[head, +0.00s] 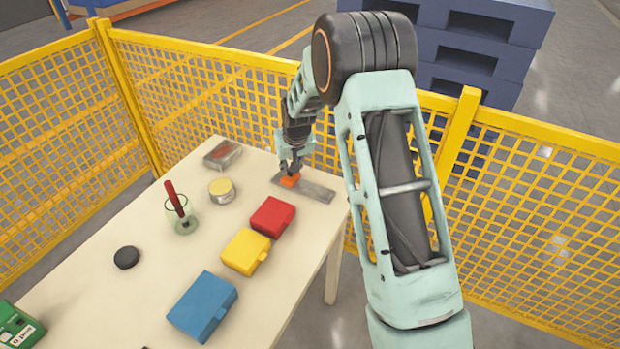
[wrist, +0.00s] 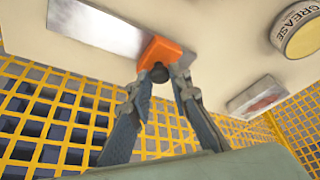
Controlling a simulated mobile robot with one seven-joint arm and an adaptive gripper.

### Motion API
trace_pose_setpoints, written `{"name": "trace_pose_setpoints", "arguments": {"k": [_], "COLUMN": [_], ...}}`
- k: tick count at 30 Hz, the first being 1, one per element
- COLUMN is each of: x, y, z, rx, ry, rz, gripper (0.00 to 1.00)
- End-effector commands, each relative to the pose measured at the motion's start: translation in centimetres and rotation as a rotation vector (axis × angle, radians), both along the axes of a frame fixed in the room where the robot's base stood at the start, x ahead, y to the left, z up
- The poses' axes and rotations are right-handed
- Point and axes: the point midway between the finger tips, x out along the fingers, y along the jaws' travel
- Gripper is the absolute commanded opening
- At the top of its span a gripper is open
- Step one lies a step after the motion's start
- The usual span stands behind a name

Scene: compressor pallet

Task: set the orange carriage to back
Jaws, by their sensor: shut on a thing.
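The orange carriage (head: 290,181) sits on a flat grey metal rail (head: 318,191) at the far right part of the table. It is near the rail's left end in the head view, with most of the bare rail to its right. In the wrist view the orange carriage (wrist: 166,52) has a dark round knob (wrist: 159,74) on it, and the rail (wrist: 95,27) runs off to the upper left. My gripper (head: 290,167) reaches down onto the carriage. In the wrist view my gripper's fingertips (wrist: 163,80) are closed around the knob.
Red (head: 272,217), yellow (head: 245,251) and blue (head: 202,306) boxes stand along the table's near right side. A grease tin (head: 222,190), a glass with a red stick (head: 181,215), a black puck (head: 126,257) and a small metal tray (head: 222,154) are left of the rail. Yellow mesh fencing (head: 215,85) stands behind.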

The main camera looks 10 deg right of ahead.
Motion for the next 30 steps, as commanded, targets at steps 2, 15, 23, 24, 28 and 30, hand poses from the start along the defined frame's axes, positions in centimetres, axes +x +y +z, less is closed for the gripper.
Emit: {"name": "trace_pose_setpoints", "arguments": {"k": [2, 15, 23, 24, 28, 30], "x": [1.1, 2.3, 2.3, 2.3, 2.3, 2.2], "y": [1.4, 3.2, 3.3, 3.2, 3.1, 3.1], "z": [-0.2, 0.1, 0.1, 0.1, 0.1, 0.1], "rx": [-0.001, 0.001, 0.002, 0.002, 0.0, 0.0], "ry": [-0.003, -0.004, -0.005, -0.004, -0.002, -0.002], "rz": [0.003, -0.001, 0.0, 0.0, 0.0, 0.0], "gripper": [0.0, 0.0, 0.35, 0.36, 0.36, 0.36]}}
